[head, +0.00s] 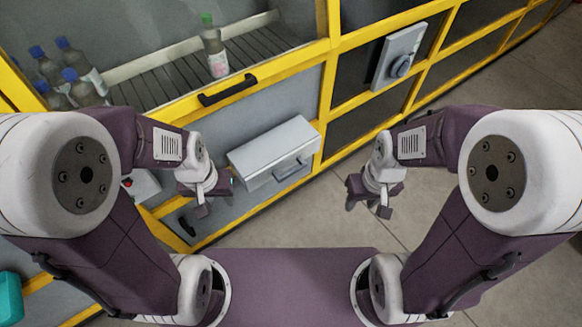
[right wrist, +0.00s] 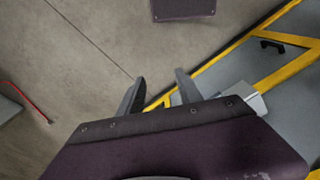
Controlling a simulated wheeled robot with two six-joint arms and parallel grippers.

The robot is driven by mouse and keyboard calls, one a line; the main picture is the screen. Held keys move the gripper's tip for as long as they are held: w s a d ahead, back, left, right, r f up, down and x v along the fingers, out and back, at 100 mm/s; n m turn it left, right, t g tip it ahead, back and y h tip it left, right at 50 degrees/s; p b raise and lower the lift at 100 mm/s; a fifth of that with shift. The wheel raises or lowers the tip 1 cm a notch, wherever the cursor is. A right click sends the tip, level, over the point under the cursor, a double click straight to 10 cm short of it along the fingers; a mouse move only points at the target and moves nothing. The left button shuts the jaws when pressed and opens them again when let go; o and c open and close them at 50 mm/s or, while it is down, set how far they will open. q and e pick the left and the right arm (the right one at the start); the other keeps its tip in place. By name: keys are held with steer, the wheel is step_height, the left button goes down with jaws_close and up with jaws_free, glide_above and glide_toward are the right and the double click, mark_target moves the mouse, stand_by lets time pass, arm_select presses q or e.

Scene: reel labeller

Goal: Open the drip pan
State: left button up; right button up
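The drip pan (head: 272,152) is a grey box with a handle (head: 290,170) on its front. It sticks out from the lower grey panel of the yellow-framed machine; how far it is pulled out I cannot tell. Part of it shows in the right wrist view (right wrist: 247,100). My left gripper (head: 216,199) is just left of the pan, apart from its handle, and its finger gap is not clear. My right gripper (head: 369,200) is right of the pan, over the floor. In the right wrist view its two fingers (right wrist: 158,92) stand apart with nothing between them.
Above the pan a black handle (head: 228,90) sits on the yellow frame. Behind it a bottle (head: 214,48) stands on a conveyor (head: 170,75), with several bottles at left. A grey control box (head: 399,57) is mounted at upper right. Floor (head: 480,140) at right is clear.

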steer(key=s+a+r+n+g+y, duration=0.2)
steer(key=s+a+n+y, duration=0.1)
steer(key=a, duration=0.3)
steer(key=w+a+n+g+y+b, duration=0.1)
steer(key=a+g+y+b, duration=0.1)
steer(key=a+y+b, duration=0.5)
steer(key=m+t+y+b, duration=0.7)
steer(key=t, duration=0.3)
glide_above(294, 173)
steer(key=s+d, duration=0.3)
steer(key=s, duration=0.1)
step_height(294, 173, down, 13)
steer(key=d+f+m+t+h+b, duration=0.25)
steer(key=d+f+m+b, duration=0.2)
steer(key=f, duration=0.75)
steer(key=shift+y, duration=0.25)
steer(key=x, duration=0.9)
steer(key=shift+s+a+r, duration=0.15)
steer(key=shift+s, duration=0.05)
